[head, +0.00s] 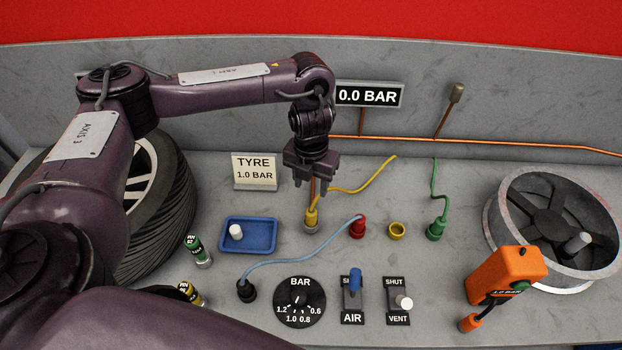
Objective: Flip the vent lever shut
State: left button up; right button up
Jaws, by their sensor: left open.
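The vent lever (403,301) is a white-knobbed lever on a small dark plate marked SHUT at its top and VENT at its bottom. Its knob sits toward the lower, VENT end. My left gripper (311,186) is open and points down, well up and left of the vent lever. In the picture its fingertips are just above a yellow hose plug (311,217); I cannot tell how far apart they are in depth. My right gripper is not in view.
The blue air lever (355,282) stands just left of the vent lever. A gauge dial (299,301) is further left, and an orange handset (506,273) is to the right. The display (368,95) reads 0.0 BAR.

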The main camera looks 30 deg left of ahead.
aim_at(403, 301)
jog(key=k, duration=1.5)
